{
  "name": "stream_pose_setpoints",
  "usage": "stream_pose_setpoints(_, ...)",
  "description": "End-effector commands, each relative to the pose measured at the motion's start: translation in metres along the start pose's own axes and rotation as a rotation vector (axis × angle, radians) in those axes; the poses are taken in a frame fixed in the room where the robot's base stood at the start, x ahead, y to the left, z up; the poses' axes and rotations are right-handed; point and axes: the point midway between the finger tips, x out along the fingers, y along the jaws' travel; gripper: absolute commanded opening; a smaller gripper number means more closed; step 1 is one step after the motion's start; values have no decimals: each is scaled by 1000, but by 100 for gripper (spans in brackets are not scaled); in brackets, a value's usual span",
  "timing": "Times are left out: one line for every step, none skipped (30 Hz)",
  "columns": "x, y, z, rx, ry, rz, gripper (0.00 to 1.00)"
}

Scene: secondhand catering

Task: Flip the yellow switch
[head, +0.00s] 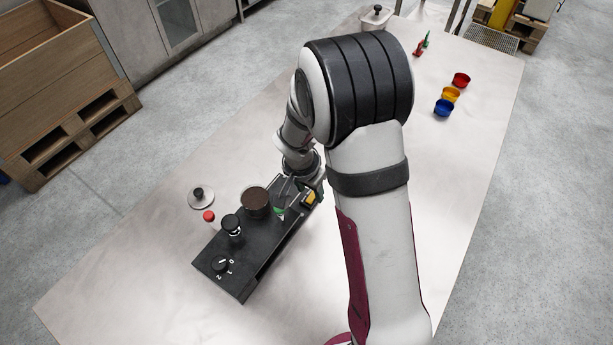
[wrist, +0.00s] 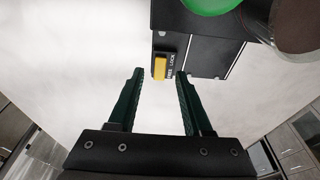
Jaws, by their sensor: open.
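The yellow switch (wrist: 159,67) sits on the black control box (wrist: 200,50), beside a small label with white lettering. In the head view the yellow switch (head: 309,198) is at the far right end of the black box (head: 210,254). My gripper (wrist: 158,74) is open and empty. In the wrist view its two green fingers point at the switch, one to each side of it. I cannot tell whether either finger touches it. In the head view my arm partly hides the gripper.
The box also carries a rotary dial (head: 219,264), a black knob (head: 231,223), a brown round part (head: 255,202) and a green part (head: 279,212). Coloured cups stand far right.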

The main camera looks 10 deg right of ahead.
Motion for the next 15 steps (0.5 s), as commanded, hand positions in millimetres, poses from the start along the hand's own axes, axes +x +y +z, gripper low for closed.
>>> stream_pose_setpoints(-12,-1,0,1,2,-5,50)
stream_pose_setpoints(-22,-1,-1,1,4,-5,50)
stream_pose_setpoints(-35,-1,-1,1,4,-6,50)
stream_pose_setpoints(-46,-1,-1,1,4,-7,50)
stream_pose_setpoints(-56,-1,-1,0,4,-7,50)
stream_pose_setpoints(-70,-1,0,1,3,-7,50)
stream_pose_setpoints(-79,-1,0,1,3,-6,50)
stream_pose_setpoints(-88,-1,0,2,3,-7,50)
stream_pose_setpoints(-100,-1,0,1,3,-7,50)
stream_pose_setpoints(-107,-1,0,0,3,-6,50)
stream_pose_setpoints(-114,-1,0,0,1,-5,50)
stream_pose_setpoints(-122,-1,0,0,1,-5,50)
stream_pose_setpoints(-126,-1,0,-1,1,-4,50)
stream_pose_setpoints(-131,-1,0,0,1,-4,50)
stream_pose_setpoints(-135,0,0,0,0,-3,50)
